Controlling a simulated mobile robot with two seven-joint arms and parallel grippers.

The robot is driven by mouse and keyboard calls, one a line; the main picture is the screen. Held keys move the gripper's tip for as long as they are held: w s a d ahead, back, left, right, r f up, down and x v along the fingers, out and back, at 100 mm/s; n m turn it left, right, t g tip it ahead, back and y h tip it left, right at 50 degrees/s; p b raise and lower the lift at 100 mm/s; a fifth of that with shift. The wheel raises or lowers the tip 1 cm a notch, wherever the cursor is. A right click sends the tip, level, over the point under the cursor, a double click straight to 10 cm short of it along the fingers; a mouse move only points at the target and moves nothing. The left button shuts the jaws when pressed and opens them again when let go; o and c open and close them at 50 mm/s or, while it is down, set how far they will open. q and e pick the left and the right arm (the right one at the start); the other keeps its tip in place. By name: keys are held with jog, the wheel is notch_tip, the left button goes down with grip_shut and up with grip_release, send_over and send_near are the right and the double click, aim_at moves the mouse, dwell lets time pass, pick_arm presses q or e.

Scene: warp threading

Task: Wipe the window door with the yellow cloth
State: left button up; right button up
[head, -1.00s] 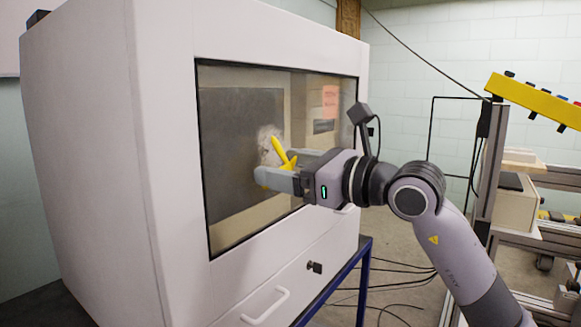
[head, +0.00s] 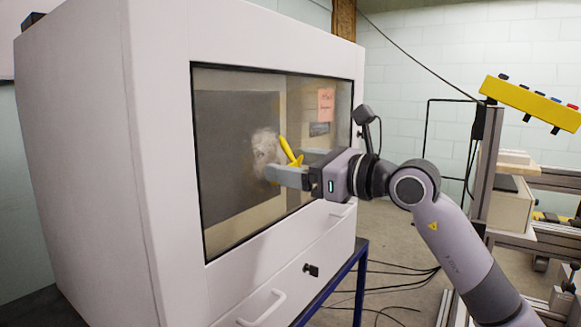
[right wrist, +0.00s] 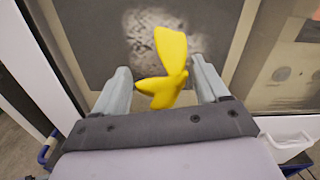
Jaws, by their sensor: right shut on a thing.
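The window door (head: 235,215) is a dark-framed glass pane in the front of a white cabinet. A pale, cloudy smudge (head: 263,147) is on its glass, and it also shows in the right wrist view (right wrist: 150,40). My right gripper (head: 288,163) is shut on the yellow cloth (head: 289,149) in front of the pane, just right of the smudge. In the right wrist view the cloth (right wrist: 172,50) sticks up and sideways from between the fingers. I cannot tell whether the cloth touches the glass. My left gripper is not in view.
The white cabinet (head: 85,150) has a drawer with a handle (head: 262,308) below the window, and stands on a blue frame (head: 361,265). A pink note (head: 326,104) shows at the pane's upper right. A metal rack with a yellow bar (head: 530,102) stands at right; cables lie on the floor.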

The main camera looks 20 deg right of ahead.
jog(key=shift+w+d, duration=1.1)
jog(key=shift+d, duration=0.15)
jog(key=shift+w+d+p, duration=0.25)
jog(key=shift+w+d, duration=0.25)
jog(key=shift+d, duration=0.2)
jog(key=shift+w+d+p, duration=0.2)
jog(key=shift+w+d, duration=0.25)
jog(key=shift+d, duration=0.2)
jog(key=shift+a, duration=0.1)
